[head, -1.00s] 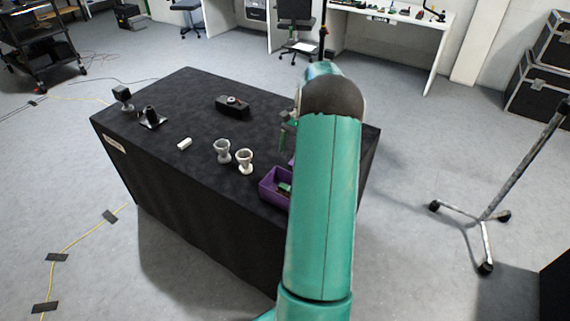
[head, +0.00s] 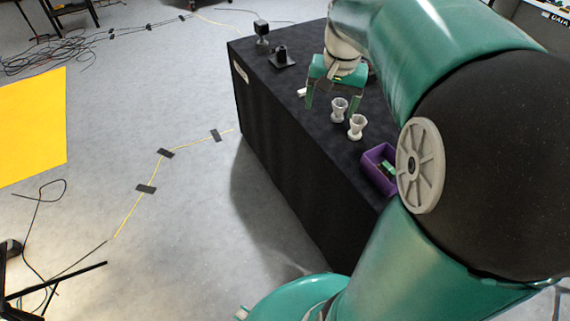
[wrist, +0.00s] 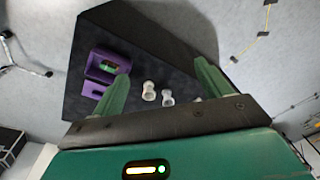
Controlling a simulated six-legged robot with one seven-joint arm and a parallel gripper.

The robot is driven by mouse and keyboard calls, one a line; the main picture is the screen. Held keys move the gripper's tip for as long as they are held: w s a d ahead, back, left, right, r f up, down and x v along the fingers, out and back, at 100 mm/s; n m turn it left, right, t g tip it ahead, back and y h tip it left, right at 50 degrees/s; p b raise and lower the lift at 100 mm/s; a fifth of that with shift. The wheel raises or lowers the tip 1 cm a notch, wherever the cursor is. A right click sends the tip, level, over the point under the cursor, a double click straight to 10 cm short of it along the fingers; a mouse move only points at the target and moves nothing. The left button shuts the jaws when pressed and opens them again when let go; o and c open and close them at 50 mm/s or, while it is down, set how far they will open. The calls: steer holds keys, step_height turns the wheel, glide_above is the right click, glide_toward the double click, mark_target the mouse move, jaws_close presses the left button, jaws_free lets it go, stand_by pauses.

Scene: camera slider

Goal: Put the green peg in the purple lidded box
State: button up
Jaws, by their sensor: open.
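The purple box (head: 366,165) stands open-topped near the table's edge. It also shows in the wrist view (wrist: 91,65). A small green item (head: 389,170) with a pale part lies inside it, also seen in the wrist view (wrist: 107,67); I cannot tell whether it is the green peg. A separate flat purple piece (wrist: 94,89), possibly the lid, lies beside the box in the wrist view. My gripper (head: 331,105) is open and empty, above the table near the pale cups, apart from the box. No other green peg shows clearly.
Two pale goblet-shaped cups (head: 339,110) (head: 356,128) stand between my gripper and the box. A small white cylinder (head: 301,92) lies near the gripper's left finger. Black mounts (head: 282,58) (head: 262,30) stand at the far end of the black table (head: 300,150).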

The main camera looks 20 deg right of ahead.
steer(key=s+a+n+t, duration=0.4)
steer(key=s+a+n, duration=0.3)
steer(key=s+a, duration=0.5)
steer(key=shift+s+a+r+n, duration=0.3)
steer(key=shift+s+a+n, duration=0.1)
steer(key=shift+a, duration=2.05)
steer(key=shift+c, duration=0.5)
steer(key=c, duration=0.7)
steer(key=shift+d, duration=0.1)
steer(key=shift+c, duration=0.5)
